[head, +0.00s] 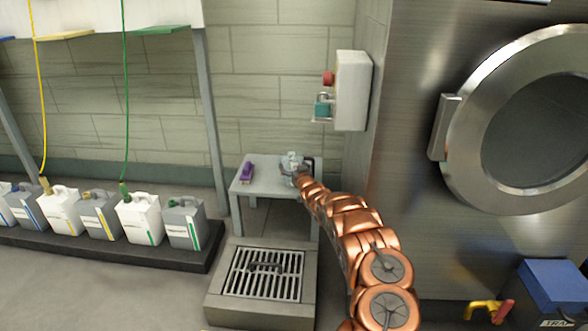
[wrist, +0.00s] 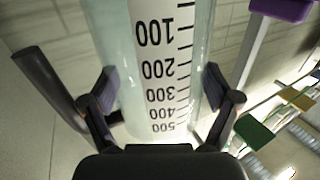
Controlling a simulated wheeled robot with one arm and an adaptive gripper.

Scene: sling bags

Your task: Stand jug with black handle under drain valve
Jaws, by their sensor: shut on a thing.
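The clear jug (head: 290,168) is at the small grey table by the wall in the head view; whether it rests on the top or hangs just above it, I cannot tell. In the wrist view the jug (wrist: 115,45) fills the middle, with black marks from 100 to 500. Its black handle (wrist: 45,82) is at the left, outside the fingers. My gripper (wrist: 160,88) is shut on the jug's body, one finger on each side. A yellow and red fitting (head: 488,309) sits low at the right under the machine; it may be the drain valve.
The grey table (head: 263,183) also bears a purple object (head: 247,172). A floor drain grate (head: 262,274) lies in front. Several canisters (head: 140,216) stand on a dark plinth at the left. A blue box (head: 552,285) stands by the steel machine (head: 415,210) at the right.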

